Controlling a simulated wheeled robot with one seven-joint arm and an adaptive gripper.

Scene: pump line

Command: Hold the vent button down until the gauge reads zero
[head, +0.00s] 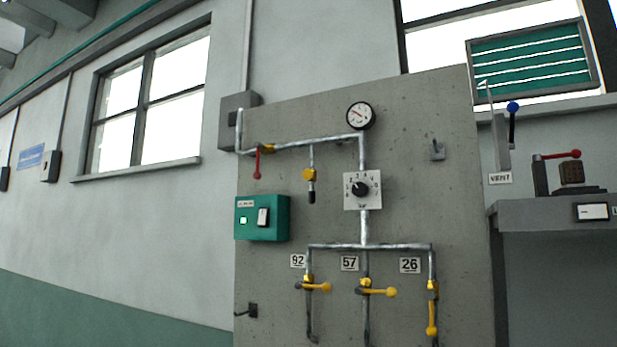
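The round gauge (360,115) is at the top of the grey panel, with a white face and black rim. Its red needle points to the upper left; the numbers are too small to read. A white VENT label (500,178) sits right of the panel, below a grey upright fitting (502,140). Beside that fitting stands a dark lever with a blue knob (513,107). I cannot make out a distinct vent button. My gripper is not in view.
The concrete panel (400,215) carries pipes, a numbered dial (360,190), a green switch box (262,218) with its lamp lit, and yellow-handled valves under labels 92, 57 and 26. A red-handled device (560,156) stands on the grey ledge (545,212) at right.

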